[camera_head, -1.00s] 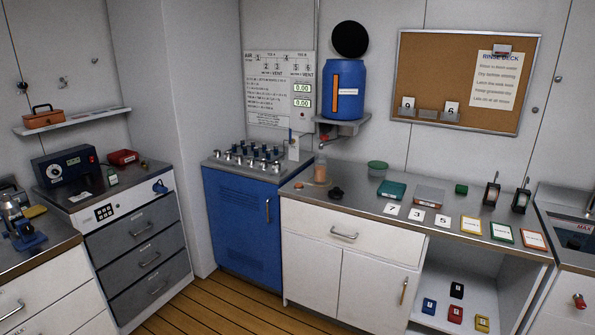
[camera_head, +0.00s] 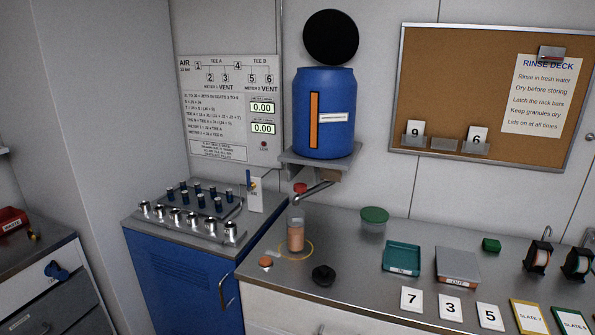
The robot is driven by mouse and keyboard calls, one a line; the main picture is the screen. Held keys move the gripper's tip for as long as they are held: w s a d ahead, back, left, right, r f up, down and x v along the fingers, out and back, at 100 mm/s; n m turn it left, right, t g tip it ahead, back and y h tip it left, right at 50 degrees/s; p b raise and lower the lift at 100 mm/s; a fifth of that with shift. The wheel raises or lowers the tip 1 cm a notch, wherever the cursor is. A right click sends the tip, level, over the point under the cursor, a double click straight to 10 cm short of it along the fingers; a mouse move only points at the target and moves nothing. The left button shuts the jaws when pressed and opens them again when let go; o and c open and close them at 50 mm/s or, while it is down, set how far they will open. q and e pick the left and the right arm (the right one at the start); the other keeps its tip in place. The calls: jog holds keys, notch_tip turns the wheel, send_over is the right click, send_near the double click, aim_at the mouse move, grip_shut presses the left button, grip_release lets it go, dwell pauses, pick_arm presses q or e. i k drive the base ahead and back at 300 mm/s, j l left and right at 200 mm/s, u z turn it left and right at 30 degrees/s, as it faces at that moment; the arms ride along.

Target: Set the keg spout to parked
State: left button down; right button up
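The blue keg (camera_head: 325,115) stands on a small grey wall shelf (camera_head: 330,158). It has a vertical orange strip and a white label on its front. A thin metal spout (camera_head: 316,190) shows below the shelf, slanting from upper right to lower left. Its lower-left end is at the top of a clear bottle (camera_head: 296,238) with orange contents. A red knob (camera_head: 300,188) is beside the spout. The bottle stands upright at a yellow ring (camera_head: 282,250) on the counter. Neither of my grippers is in view.
A black knob-like piece (camera_head: 323,275) and an orange-topped cap (camera_head: 265,263) lie near the bottle. A blue valve cabinet (camera_head: 170,275) stands left.

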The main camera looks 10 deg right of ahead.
aim_at(300, 188)
jog(key=i+j+z, duration=0.1)
jog(key=i+z, duration=0.15)
jog(key=i, duration=0.15)
jog(key=i+j+z, duration=0.15)
jog(key=i+z, duration=0.15)
jog(key=i+j+z, duration=0.25)
jog(key=i, duration=0.25)
